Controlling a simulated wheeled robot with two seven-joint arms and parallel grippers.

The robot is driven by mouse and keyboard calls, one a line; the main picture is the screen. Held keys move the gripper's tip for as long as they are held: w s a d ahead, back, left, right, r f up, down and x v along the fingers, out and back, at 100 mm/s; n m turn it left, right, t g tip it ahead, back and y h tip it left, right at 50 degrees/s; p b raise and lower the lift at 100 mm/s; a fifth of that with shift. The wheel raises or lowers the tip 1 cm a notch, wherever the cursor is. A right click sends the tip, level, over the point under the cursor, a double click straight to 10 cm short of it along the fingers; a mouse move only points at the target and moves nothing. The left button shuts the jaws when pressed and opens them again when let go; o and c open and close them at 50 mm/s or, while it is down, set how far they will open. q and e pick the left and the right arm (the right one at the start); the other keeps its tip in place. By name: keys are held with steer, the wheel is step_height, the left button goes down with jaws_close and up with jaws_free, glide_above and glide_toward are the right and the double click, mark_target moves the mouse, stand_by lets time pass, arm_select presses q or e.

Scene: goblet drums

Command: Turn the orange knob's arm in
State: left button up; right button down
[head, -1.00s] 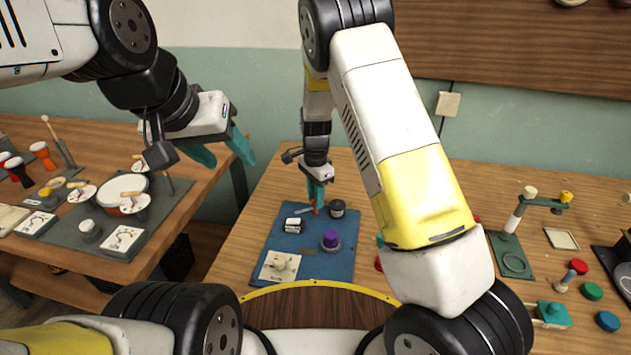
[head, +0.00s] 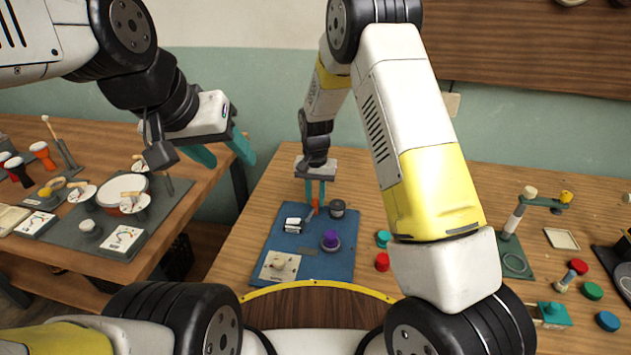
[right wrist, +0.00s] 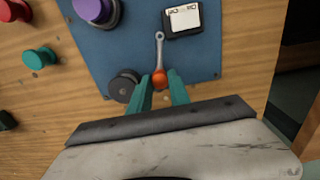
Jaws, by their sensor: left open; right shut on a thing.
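The orange knob (right wrist: 159,79) sits on a blue board (head: 335,270). Its grey arm (right wrist: 160,50) ends in a ring and points away from my right gripper, toward the board's inside, beside the white-faced block. My right gripper (right wrist: 159,92) is shut on the orange knob, with one teal finger on each side. In the head view my right gripper (head: 315,203) points down at the board's far edge, and the knob is small there. My left gripper (head: 222,150) is open and empty, raised over the right edge of the left table.
On the board are a black knob (right wrist: 124,86) close beside the right gripper, a white-faced block (right wrist: 184,20), a purple knob (head: 330,240) and a cream plate with a knob (head: 280,265). Teal (head: 383,239) and red (head: 382,262) pieces stand right of the board.

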mark_target(315, 200)
steer(key=n, duration=0.7)
stand_by(0.5)
steer(key=c, duration=1.2)
jaws_free()
steer(key=shift+r, duration=3.9)
